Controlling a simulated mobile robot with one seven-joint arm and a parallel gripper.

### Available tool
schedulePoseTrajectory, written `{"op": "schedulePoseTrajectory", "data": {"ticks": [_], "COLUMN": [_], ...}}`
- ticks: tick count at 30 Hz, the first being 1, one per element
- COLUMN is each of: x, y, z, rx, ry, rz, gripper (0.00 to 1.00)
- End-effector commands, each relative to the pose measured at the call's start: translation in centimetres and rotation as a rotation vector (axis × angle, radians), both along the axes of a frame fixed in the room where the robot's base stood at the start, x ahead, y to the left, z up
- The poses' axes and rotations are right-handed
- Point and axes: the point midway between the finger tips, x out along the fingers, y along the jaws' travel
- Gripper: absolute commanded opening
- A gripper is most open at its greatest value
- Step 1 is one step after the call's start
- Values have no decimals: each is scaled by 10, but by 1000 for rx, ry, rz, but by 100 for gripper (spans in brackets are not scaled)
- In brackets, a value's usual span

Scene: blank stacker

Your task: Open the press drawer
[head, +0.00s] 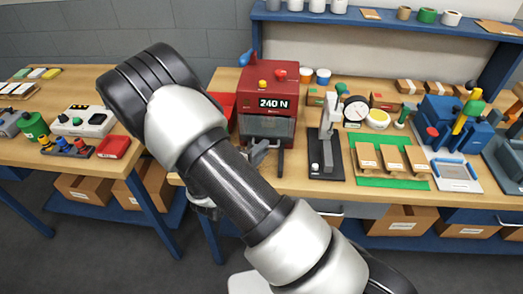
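My gripper (264,151) shows in part as grey and dark pieces just in front of the press's lower front. My own arm hides much of it. I cannot tell whether it touches the press or whether its fingers are apart.
A small stand press (327,140) stands close on the right. A red tray (221,105) sits left of the press, partly behind my arm.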

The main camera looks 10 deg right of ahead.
Motion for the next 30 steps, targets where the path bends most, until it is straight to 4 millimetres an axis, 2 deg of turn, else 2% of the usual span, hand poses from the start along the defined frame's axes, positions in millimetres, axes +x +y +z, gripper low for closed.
{"op": "schedulePoseTrajectory", "data": {"ticks": [3, 6, 30], "x": [0, 0, 0], "y": [0, 0, 0], "z": [0, 0, 0], "rx": [0, 0, 1], "ry": [0, 0, -1], "rz": [0, 0, 0], "gripper": [14, 0, 0]}}
